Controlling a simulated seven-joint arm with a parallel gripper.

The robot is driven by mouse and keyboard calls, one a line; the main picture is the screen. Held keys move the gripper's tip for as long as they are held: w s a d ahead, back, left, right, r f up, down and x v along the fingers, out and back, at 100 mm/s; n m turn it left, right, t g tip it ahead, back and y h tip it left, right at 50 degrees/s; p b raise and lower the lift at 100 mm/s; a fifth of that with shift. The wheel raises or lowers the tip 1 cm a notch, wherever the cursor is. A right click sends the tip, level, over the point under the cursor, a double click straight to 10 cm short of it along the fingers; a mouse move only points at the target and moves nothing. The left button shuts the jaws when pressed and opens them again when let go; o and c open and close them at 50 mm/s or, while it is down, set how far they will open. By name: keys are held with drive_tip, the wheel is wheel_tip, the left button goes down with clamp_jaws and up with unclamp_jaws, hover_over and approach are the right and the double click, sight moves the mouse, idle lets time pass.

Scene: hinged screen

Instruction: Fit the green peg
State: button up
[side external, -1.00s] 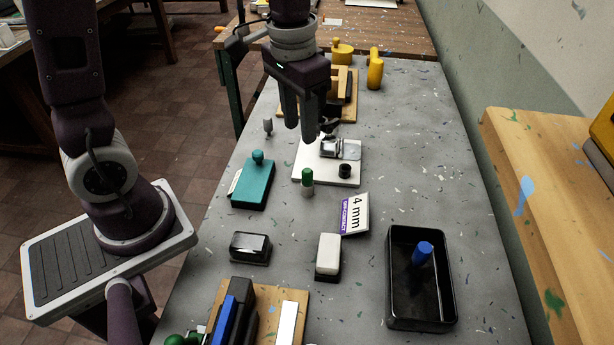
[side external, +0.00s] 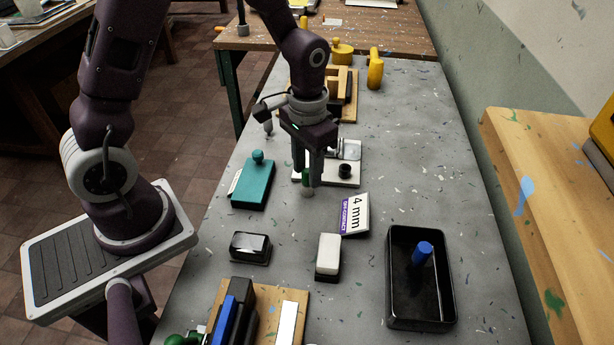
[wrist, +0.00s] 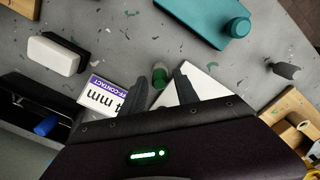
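The green peg (side external: 306,177) stands upright on the grey bench, with a green top and a pale lower part, just in front of the white plate. My gripper (side external: 308,178) points down over it, its two dark fingers apart and partly hiding the peg. In the wrist view the green peg (wrist: 158,98) shows near the gap between my fingertips (wrist: 170,72); I cannot tell whether they touch it. The white plate (side external: 349,180) carries a metal hinged part (side external: 349,150) and a black knob (side external: 344,171); my gripper hides its left part.
A teal block with a knob (side external: 253,184) lies to the left. A "4 mm" card (side external: 355,214), a white-topped eraser (side external: 328,256) and a black block (side external: 250,248) are nearer. A black tray (side external: 448,290) holds a blue peg (side external: 422,253). Bench around the card is partly clear.

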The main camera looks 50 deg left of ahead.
sight(307, 170)
clamp_jaws()
drive_tip(key=shift+r, duration=2.05)
